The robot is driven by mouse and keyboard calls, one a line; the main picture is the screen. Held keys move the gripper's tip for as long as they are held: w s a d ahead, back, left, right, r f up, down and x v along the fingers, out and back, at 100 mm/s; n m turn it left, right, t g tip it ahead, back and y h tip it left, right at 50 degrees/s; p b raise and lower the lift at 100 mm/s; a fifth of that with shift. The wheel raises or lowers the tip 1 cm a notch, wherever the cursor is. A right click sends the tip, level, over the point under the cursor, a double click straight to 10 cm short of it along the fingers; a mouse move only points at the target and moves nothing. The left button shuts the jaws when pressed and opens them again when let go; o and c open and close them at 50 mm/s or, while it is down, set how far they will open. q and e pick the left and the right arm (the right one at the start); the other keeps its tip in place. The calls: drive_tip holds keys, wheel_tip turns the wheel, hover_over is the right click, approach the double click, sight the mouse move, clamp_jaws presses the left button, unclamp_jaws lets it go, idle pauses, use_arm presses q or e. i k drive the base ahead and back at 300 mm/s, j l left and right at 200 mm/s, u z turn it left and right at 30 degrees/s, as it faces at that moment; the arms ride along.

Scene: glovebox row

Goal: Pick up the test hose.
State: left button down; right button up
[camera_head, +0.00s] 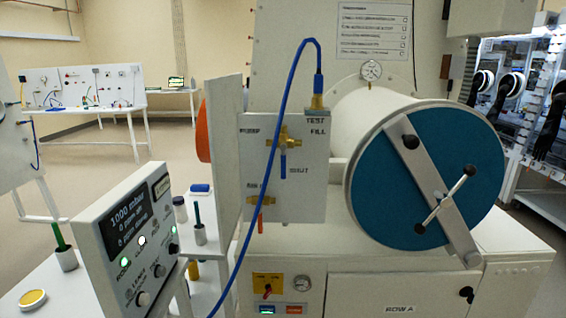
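A blue hose (263,180), which looks like the test hose, is the only hose close by. Its upper end has a blue connector (319,85) over a brass fitting at the top of the valve panel (308,195), by the "TEST" label. From there it arches up and left, then runs down in front of the panel and leaves the picture at the bottom. Its other end is out of sight. Neither of my grippers shows in the head view.
A white cylindrical chamber with a blue round door (378,200) and crossing bar handle stands right of the panel. A tilted control box (130,240) with a display stands at lower left. A small shelf with bottles (200,232) is between them. Open floor (120,168) lies behind, left.

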sight(318, 78)
drive_tip(key=i+z, duration=0.3)
drive_tip(key=i, duration=0.2)
drive_tip(key=i+j+z, duration=0.1)
drive_tip(key=i+z, duration=0.2)
drive_tip(key=i, duration=0.15)
